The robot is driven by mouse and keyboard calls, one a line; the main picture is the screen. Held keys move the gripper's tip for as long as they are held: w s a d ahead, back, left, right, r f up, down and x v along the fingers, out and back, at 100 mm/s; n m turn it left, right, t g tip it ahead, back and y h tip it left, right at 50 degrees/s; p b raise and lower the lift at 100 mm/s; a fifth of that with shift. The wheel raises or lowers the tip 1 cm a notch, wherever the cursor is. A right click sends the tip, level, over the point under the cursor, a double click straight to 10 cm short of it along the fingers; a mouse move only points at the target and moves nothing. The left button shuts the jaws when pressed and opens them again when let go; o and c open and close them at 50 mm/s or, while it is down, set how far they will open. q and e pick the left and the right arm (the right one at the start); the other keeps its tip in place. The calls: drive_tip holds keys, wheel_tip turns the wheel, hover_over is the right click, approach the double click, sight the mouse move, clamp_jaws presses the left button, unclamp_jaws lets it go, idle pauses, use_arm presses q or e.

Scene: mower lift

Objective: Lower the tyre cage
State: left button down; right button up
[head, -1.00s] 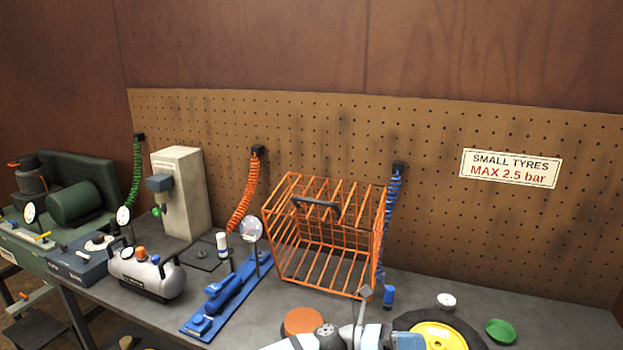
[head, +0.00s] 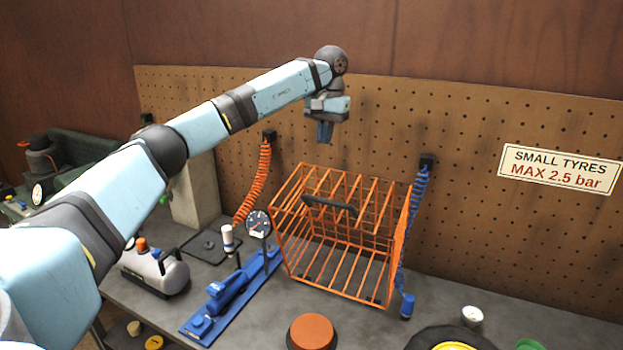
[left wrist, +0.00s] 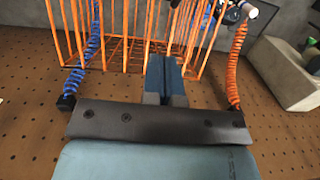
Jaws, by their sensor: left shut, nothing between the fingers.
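The orange wire tyre cage (head: 345,270) stands on the grey bench against the pegboard, with a dark handle (head: 330,203) on its upper front edge. My left gripper (head: 325,138) points down above the back of the cage, close to the pegboard and apart from the bars. Its fingers are together with nothing between them. In the left wrist view the shut fingers (left wrist: 165,72) show in front of the cage bars (left wrist: 125,50). My right gripper is not in view.
An orange coiled hose (head: 254,185) and a blue coiled hose (head: 414,220) hang on either side of the cage. A blue foot pump (head: 228,290) with a gauge and a silver tank (head: 155,268) stand left of it. An orange round lid (head: 312,332) and a tyre (head: 425,338) lie in front.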

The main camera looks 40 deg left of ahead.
use_arm(q)
drive_tip(key=s+f, duration=0.1)
drive_tip(key=f, duration=0.2)
drive_tip(key=s+a+f+p, duration=0.1)
drive_tip(key=f, duration=0.3)
drive_tip(key=a+f, duration=0.1)
drive_tip(key=f, duration=0.3)
drive_tip(key=shift+s+a+p, duration=0.15)
drive_tip(key=shift+s+p, duration=0.2)
drive_tip(key=shift+s, duration=0.05)
drive_tip(key=shift+s+f, duration=0.3)
drive_tip(key=shift+s, duration=0.2)
drive_tip(key=shift+f, duration=0.1)
